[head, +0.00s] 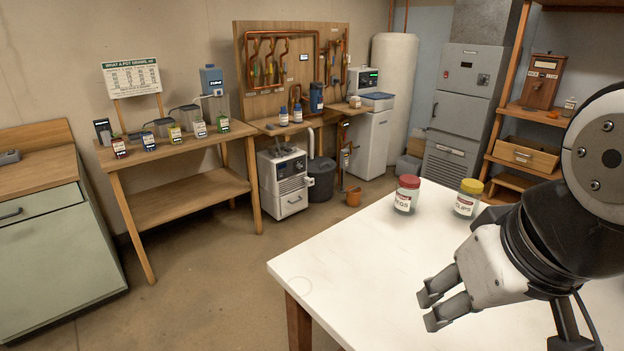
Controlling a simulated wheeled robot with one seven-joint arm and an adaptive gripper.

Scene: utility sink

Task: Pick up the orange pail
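A small orange pail (353,197) stands on the floor in the head view, beyond the white table and right of a dark bin. It looks upright and is far from my gripper. My gripper (430,309) is above the white table at the lower right, with its two fingers pointing left. A gap shows between the fingertips and nothing is held between them.
The white table (345,265) fills the lower right, with a red-lidded jar (407,195) and a yellow-lidded jar (468,198) on it. A dark bin (321,180) and a white machine (284,182) stand near the pail. The floor (215,280) left of the table is clear.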

